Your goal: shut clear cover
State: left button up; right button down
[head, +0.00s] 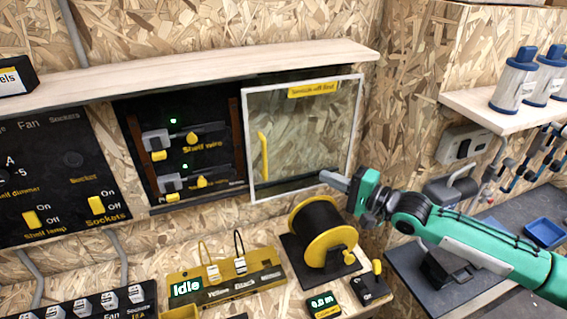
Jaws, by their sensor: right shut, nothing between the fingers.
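The clear cover (303,135) is a see-through pane in a pale frame with a yellow upright handle (264,157) near its left edge and a yellow label at its top right. It stands to the right of the black panel (187,150) with two grey-and-yellow switches, which lies uncovered. My right gripper (326,177) is shut and empty. Its tips appear in front of the cover's lower right part, to the right of the handle; I cannot tell whether they touch the pane. My left gripper is not in view.
A wooden shelf (200,68) runs above the panel and cover. Below stand a black-and-yellow spool (318,232) and a yellow board (225,277) with two wire loops. A black switch panel (55,180) is at left. White bottles (515,80) stand on a shelf at right.

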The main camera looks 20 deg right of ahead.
aim_at(279, 165)
jog(key=p+x, duration=0.1)
jog(key=x, duration=0.3)
jog(key=s+a+p+x, duration=0.1)
jog(key=p+x, duration=0.1)
jog(key=x, duration=0.2)
jog(key=a+p+x, duration=0.1)
jog(key=p+x, duration=0.1)
jog(key=x, duration=0.3)
jog(key=shift+s+a, duration=0.15)
jog(key=shift+s, duration=0.2)
